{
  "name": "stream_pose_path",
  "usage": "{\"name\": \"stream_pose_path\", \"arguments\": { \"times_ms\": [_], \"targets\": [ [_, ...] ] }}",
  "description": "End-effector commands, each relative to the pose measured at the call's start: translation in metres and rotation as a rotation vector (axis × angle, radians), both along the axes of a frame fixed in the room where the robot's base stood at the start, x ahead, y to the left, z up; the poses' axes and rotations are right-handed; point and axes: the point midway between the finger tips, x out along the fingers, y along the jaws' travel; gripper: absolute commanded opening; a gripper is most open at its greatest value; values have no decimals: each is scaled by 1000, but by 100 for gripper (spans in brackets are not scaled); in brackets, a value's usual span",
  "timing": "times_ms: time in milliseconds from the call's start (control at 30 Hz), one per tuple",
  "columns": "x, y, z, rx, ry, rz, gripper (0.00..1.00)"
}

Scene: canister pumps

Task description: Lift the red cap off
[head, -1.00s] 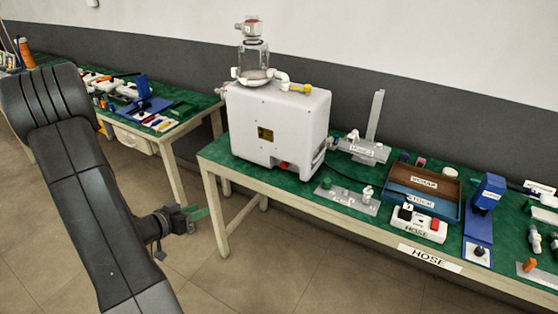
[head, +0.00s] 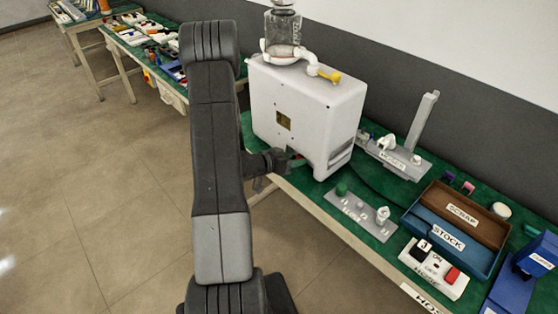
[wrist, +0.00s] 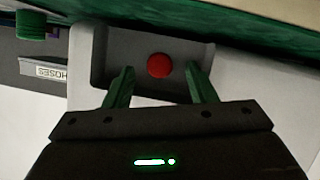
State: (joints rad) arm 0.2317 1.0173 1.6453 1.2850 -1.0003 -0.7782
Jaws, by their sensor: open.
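The red cap (wrist: 159,65) is a round red disc in the wrist view, set in a grey recess low on the white pump housing (head: 305,100). My gripper (wrist: 160,80) is open, with one green finger on each side of the cap in the picture. I cannot tell whether the fingers reach around it or stop short of it; no contact shows. In the head view my gripper (head: 294,162) is at the housing's lower front, and the cap is hidden there.
A glass jar with white pipework (head: 283,40) stands on the housing. Floor in front is clear.

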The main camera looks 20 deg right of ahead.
Motion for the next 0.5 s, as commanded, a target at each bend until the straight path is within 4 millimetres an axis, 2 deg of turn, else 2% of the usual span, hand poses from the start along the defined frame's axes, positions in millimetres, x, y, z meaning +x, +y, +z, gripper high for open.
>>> {"name": "stream_pose_path", "arguments": {
  "times_ms": [200, 500],
  "targets": [
    [4, -14, -6, 0, 0, -1, 51],
    [5, -15, -6, 0, 0, 0, 49]
  ]
}}
